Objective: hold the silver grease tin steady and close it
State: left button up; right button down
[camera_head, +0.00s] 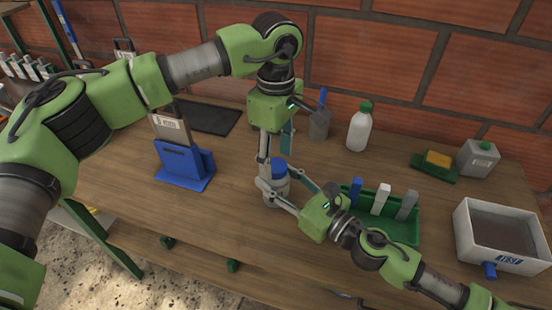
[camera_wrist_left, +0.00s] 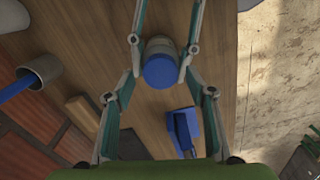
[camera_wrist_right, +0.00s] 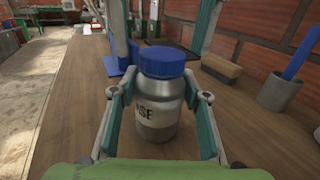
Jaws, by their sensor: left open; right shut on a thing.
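The silver grease tin (camera_head: 275,192) stands upright on the wooden bench, with its label partly visible in the right wrist view (camera_wrist_right: 157,118). A blue lid (camera_wrist_right: 164,62) sits on its top; I cannot tell how tightly. My right gripper (camera_wrist_right: 160,108) is shut on the tin's body from the side, one finger on each side. My left gripper (camera_head: 275,160) points down from above, open, its fingers either side of the lid. In the left wrist view the lid (camera_wrist_left: 159,72) is seen from above between the fingers.
A blue holder (camera_head: 186,166) stands left of the tin. A green tray (camera_head: 404,229) with upright blue, white and grey pieces lies close to my right gripper. A brush (camera_wrist_right: 222,68) and a grey cup (camera_wrist_right: 280,93) with a blue-handled tool stand behind. The bench front is clear.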

pick_arm(q)
notch_tip(320, 180, up, 3)
jog(key=shift+r, duration=0.15)
jog(key=shift+c, duration=0.3)
jog(key=n, duration=0.2)
jog(key=r+n, duration=0.1)
jog(key=n, duration=0.1)
jog(key=shift+s+d+n, duration=0.1)
jog(key=shift+n, duration=0.2)
jog(key=n, duration=0.2)
jog(key=r+n, duration=0.1)
jog(key=shift+n, duration=0.4)
jog(key=n, duration=0.3)
jog(key=shift+r+n, duration=0.3)
jog(key=n, duration=0.4)
jog(key=shift+r, duration=0.4)
